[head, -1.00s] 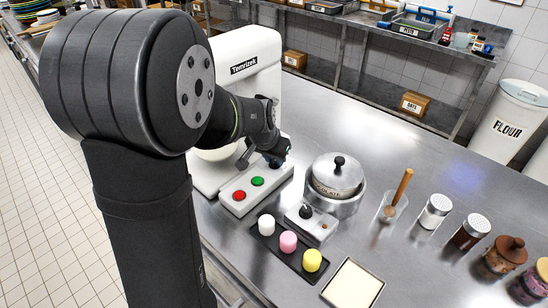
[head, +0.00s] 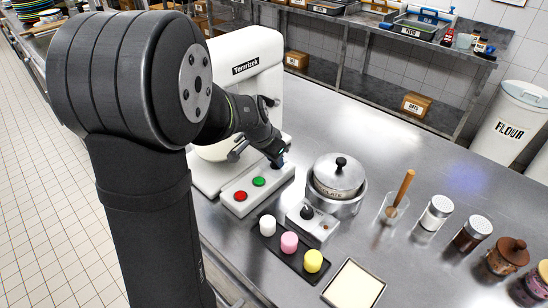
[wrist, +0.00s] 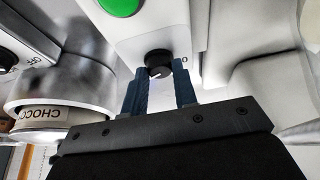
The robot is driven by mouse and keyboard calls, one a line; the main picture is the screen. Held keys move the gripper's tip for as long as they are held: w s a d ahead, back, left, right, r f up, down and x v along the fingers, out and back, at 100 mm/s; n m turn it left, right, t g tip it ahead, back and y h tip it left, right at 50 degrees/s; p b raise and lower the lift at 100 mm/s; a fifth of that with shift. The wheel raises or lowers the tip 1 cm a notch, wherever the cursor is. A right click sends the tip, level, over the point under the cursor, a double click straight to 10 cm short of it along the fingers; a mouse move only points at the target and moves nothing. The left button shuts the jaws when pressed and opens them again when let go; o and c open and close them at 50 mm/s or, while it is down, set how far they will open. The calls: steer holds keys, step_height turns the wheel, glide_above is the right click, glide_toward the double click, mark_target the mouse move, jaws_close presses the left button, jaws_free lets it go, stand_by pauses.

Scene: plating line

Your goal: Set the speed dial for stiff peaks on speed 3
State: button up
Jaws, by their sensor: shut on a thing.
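The speed dial (wrist: 158,60) is a small black knob on the white control base of the stand mixer (head: 262,55). My gripper (wrist: 160,70) has its two blue fingers on either side of the dial, shut on it. A "0" is printed just right of the dial in the wrist view. A pale mark shows on the knob, but I cannot read which number it points to. In the head view my gripper (head: 277,160) covers the dial at the end of the mixer's base. A green button (head: 258,181) and a red button (head: 240,196) sit beside it.
A pot labelled chocolate (head: 336,184) sits on a round warmer to the right, with its black-knobbed control box (head: 312,222) in front. A dark tray (head: 291,262) holds white, pink and yellow pieces. Several jars stand farther right. Some bare steel counter (head: 400,160) lies behind.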

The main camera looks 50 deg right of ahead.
steer(key=o, duration=1)
steer(key=v, duration=1.7)
steer(key=shift+r, duration=0.25)
steer(key=x, duration=1.7)
steer(key=shift+f, duration=0.25)
